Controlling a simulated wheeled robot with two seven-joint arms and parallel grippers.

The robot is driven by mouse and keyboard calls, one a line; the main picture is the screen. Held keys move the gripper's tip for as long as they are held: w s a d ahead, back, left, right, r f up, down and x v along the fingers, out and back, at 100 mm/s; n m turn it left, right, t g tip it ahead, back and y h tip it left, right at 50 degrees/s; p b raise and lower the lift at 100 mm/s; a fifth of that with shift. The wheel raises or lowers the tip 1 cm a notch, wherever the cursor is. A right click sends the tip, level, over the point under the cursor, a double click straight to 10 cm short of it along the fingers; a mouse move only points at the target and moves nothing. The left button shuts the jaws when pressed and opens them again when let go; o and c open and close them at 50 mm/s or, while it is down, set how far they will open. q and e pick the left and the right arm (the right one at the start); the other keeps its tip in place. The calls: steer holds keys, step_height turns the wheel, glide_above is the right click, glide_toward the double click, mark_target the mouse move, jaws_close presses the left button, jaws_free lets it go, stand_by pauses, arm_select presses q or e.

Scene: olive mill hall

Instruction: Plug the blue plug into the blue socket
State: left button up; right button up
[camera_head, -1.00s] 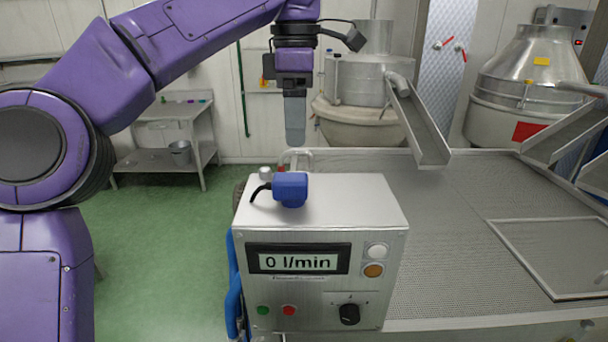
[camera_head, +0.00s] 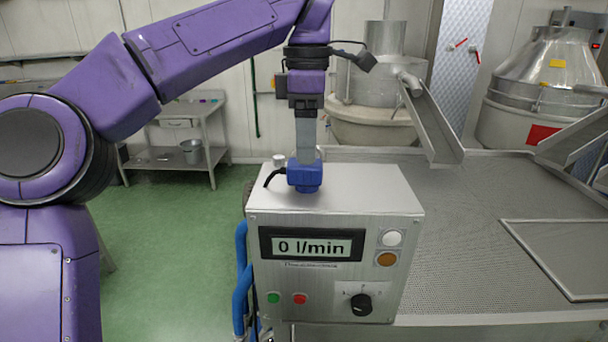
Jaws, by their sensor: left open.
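The blue plug (camera_head: 305,174), with a short black cable curving off its left side, is on top of a metal control box (camera_head: 375,190). My left gripper (camera_head: 306,152) points straight down over the plug, its fingertips at the plug's upper part. The gripper is open; its grey fingers line up one behind the other, so the gap does not show. I cannot make out a separate blue socket. My right gripper is not in view.
The box front has a display reading 0 l/min (camera_head: 311,247), buttons and a black knob (camera_head: 361,304). Blue hoses (camera_head: 241,275) run down its left side. A perforated metal table (camera_head: 470,210) extends right. A metal chute (camera_head: 432,125) stands behind.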

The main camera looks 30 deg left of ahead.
mark_target(305, 175)
arm_select(q)
steer(key=f, duration=0.2)
steer(key=f+b, duration=0.1)
steer(key=f, duration=0.2)
steer(key=shift+s+a+f, duration=0.1)
steer(key=shift+s+a, duration=0.05)
steer(key=shift+a, duration=0.05)
steer(key=shift+d, duration=0.15)
steer(key=c, duration=1)
